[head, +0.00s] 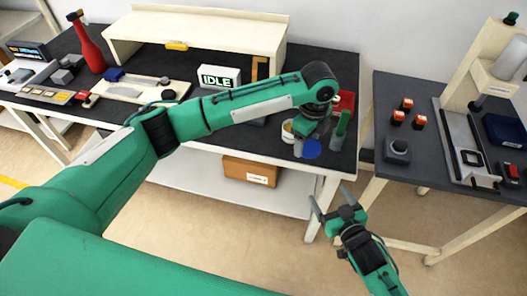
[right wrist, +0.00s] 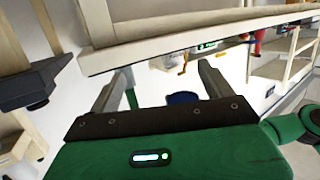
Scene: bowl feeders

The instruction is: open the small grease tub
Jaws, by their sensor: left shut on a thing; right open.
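A blue round thing (head: 311,148) shows at the front right edge of the dark-topped bench, just below my left gripper (head: 308,140). It may be the small grease tub or its lid; I cannot tell which. My left gripper is shut on it, its fingers partly hidden by the wrist. A small cream round container (head: 288,131) with a tan inside stands just left of that gripper. My right gripper (head: 328,196) is open and empty, in front of the bench and lower. In the right wrist view, the blue thing (right wrist: 182,98) shows beyond the open fingers (right wrist: 163,72).
A green upright object (head: 342,124) and a red bin (head: 346,101) stand right of my left gripper. A cardboard box (head: 250,170) sits on the lower shelf. A second table (head: 400,178) with orange-topped blocks stands to the right, across a narrow gap. The floor below my right gripper is clear.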

